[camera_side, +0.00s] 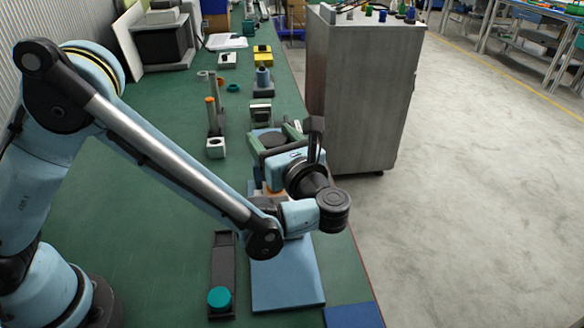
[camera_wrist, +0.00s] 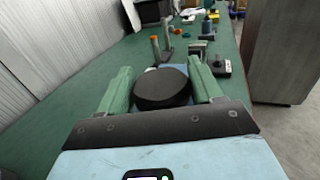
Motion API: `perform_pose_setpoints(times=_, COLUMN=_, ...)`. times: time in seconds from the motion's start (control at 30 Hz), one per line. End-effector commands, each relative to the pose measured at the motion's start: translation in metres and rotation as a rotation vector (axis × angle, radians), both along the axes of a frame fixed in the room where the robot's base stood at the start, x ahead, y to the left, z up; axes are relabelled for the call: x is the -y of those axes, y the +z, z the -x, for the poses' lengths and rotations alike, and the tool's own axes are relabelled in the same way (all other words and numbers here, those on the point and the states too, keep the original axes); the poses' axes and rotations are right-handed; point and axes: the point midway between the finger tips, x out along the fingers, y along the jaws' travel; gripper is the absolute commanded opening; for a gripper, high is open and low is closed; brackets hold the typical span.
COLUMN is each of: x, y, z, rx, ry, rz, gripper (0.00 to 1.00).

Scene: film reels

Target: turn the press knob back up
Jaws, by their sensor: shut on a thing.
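The press knob is a thick black disc that shows in the wrist view (camera_wrist: 163,88) and, partly hidden, in the side view (camera_side: 271,139). My gripper (camera_side: 272,134) has green fingers on either side of it, and it is shut on the knob. In the wrist view the fingers (camera_wrist: 160,66) flank the disc left and right. The press body below the knob is mostly hidden by my gripper and wrist. A blue base plate (camera_side: 287,290) shows in front of and under my wrist in the side view.
A post with an orange top (camera_side: 211,115) and a white block (camera_side: 216,148) stand left of the gripper. Small devices (camera_side: 260,113) sit behind it. A dark holder with a teal cap (camera_side: 219,298) lies at the front. A metal cabinet (camera_side: 365,90) stands close on the right.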

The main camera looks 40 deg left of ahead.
Motion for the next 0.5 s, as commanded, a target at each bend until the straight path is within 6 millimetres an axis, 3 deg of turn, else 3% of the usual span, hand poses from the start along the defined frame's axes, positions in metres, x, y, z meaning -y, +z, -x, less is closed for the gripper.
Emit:
perform_pose_setpoints(times=0.2, x=0.0006, y=-0.0001, z=-0.0006, rx=0.000, ry=0.144, rz=0.000, gripper=0.35)
perform_pose_setpoints(times=0.5, x=0.0007, y=0.0002, z=0.0001, rx=0.000, ry=0.163, rz=0.000, gripper=0.35)
